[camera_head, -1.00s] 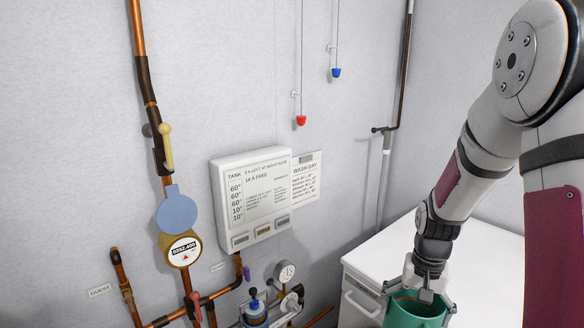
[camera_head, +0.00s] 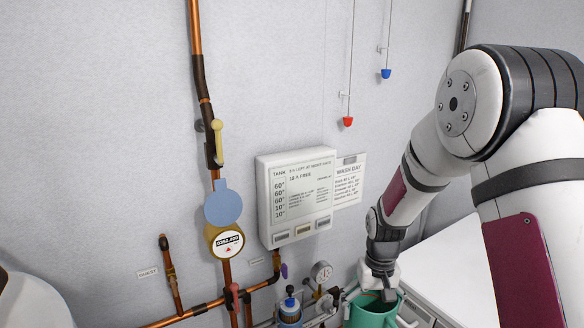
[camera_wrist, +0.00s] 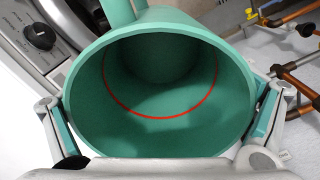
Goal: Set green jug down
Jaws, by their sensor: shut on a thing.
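The green jug (camera_head: 372,312) hangs from my gripper at the lower right of the head view, cut off by the bottom edge. In the wrist view the jug (camera_wrist: 160,135) fills the middle, with its mouth facing the camera and a red ring line inside. Nothing else shows inside it. My gripper (camera_wrist: 160,125) is shut on the jug, with one finger on each side of its outer wall. The jug's handle shows at the top of the wrist view. The jug's base and what lies under it are hidden.
A white cabinet top (camera_head: 450,260) stands right of the jug. A dial panel (camera_wrist: 50,35) is close to the jug in the wrist view. A white tank display (camera_head: 298,195) hangs on the wall.

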